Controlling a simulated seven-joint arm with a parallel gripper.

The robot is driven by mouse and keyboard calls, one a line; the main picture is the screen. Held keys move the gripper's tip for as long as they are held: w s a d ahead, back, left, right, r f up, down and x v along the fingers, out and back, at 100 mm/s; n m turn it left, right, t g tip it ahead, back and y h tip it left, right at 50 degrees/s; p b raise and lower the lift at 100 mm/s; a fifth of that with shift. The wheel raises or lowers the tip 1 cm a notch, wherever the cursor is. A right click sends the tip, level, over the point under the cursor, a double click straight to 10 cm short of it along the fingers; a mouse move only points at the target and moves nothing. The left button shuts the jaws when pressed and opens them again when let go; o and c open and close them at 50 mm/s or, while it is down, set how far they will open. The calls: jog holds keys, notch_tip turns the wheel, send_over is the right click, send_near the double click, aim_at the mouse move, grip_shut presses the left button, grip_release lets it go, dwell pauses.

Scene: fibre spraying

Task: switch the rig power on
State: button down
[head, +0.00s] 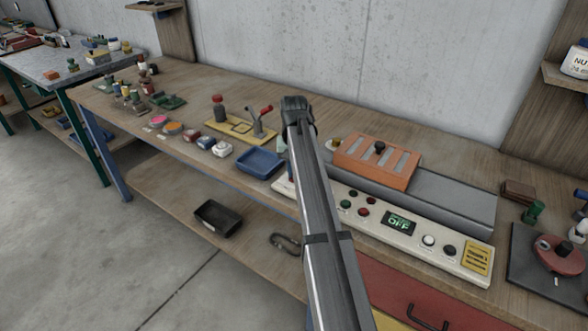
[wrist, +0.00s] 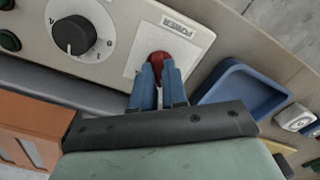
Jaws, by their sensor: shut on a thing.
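The cream control panel (head: 372,226) runs along the front of the bench, and its display (head: 398,223) reads OFF. In the wrist view, a red power switch (wrist: 160,57) sits on a white plate (wrist: 185,43) labelled POWER, which appears upside down. My gripper (wrist: 160,72) has its two blue fingers closed around the red switch. The fingers hide the lower part of the switch. In the head view my arm covers the switch and most of the gripper.
A black dial (wrist: 74,35) is beside the power plate. A blue tray (head: 260,163) lies just left of the panel. An orange block (head: 350,165) with slots stands on the grey rail behind the panel. Small pots and tools stand farther left.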

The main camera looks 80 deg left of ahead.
dwell(0.4)
jog(key=m, duration=0.6)
jog(key=shift+m, duration=0.4)
jog(key=m, duration=0.3)
jog(key=shift+m, duration=2.1)
jog(key=c, duration=1.2)
grip_release()
jog(key=shift+o, duration=0.2)
notch_tip(320, 180, up, 14)
